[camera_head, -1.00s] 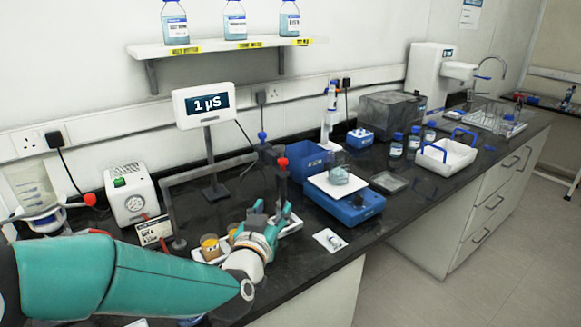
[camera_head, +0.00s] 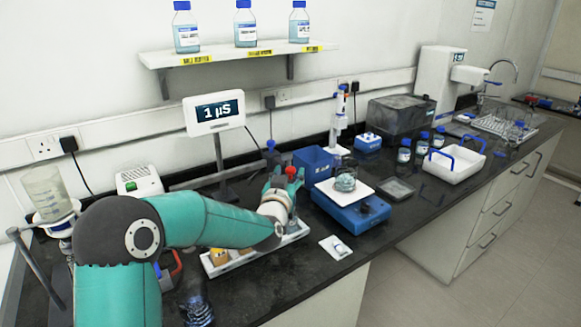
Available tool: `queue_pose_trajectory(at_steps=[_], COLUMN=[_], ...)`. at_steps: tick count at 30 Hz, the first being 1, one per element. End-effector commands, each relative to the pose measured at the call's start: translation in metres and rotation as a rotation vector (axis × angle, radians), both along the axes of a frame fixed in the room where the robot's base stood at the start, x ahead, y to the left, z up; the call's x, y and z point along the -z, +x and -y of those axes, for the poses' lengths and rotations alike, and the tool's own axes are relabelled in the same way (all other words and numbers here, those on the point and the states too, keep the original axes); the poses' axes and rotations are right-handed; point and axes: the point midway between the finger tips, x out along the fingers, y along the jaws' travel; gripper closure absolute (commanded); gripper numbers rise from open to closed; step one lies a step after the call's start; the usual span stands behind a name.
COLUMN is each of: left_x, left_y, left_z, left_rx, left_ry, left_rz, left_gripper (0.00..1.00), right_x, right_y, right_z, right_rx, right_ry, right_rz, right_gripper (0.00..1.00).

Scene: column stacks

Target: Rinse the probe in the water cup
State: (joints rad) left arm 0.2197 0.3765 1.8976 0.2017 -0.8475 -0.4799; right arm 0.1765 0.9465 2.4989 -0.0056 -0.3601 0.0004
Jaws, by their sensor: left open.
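A probe-like rod with a red cap (camera_head: 291,172) stands upright near the middle of the bench. My left gripper (camera_head: 281,184) is open at the upper part of this rod, just below and beside the cap. The fingers overlap the rod, and I cannot tell whether they touch it. A white tray (camera_head: 292,235) lies below, partly behind my left forearm. Small cups with orange-brown contents (camera_head: 219,256) stand at its left end. I cannot make out which cup holds water. The meter display (camera_head: 213,112) reads 1 µS.
A blue balance (camera_head: 352,212) with a glass beaker (camera_head: 345,180) stands close right of the gripper. A blue-capped item (camera_head: 270,145) and a blue bin (camera_head: 313,162) are behind. A small white card (camera_head: 336,247) lies near the front edge. Bottles (camera_head: 246,28) line the shelf above.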

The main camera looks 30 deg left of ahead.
Motion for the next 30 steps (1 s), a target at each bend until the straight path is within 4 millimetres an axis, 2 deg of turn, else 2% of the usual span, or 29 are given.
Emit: queue_pose_trajectory(at_steps=[6, 14, 24, 30], left_x=[0.0, 0.001, 0.0, 0.0], left_y=[0.015, 0.015, 0.015, 0.015], left_z=[-0.007, -0.007, -0.007, -0.007], left_rx=[0.0, -0.001, -0.001, 0.0], left_ry=[0.0, 0.0, 0.0, 0.0], left_rz=[-0.001, 0.0, 0.0, -0.001], left_gripper=[0.49, 0.49, 1.0, 1.0], right_x=[-0.006, -0.006, -0.006, -0.006], right_y=[0.0, 0.0, 0.0, 0.0], right_z=[0.0, 0.0, 0.0, 0.0], right_rx=[0.0, 0.0, 0.0, 0.0], right_ry=[0.0, 0.0, 0.0, 0.0], right_rz=[0.0, 0.0, 0.0, 0.0], right_gripper=[0.5, 0.5, 0.5, 0.5])
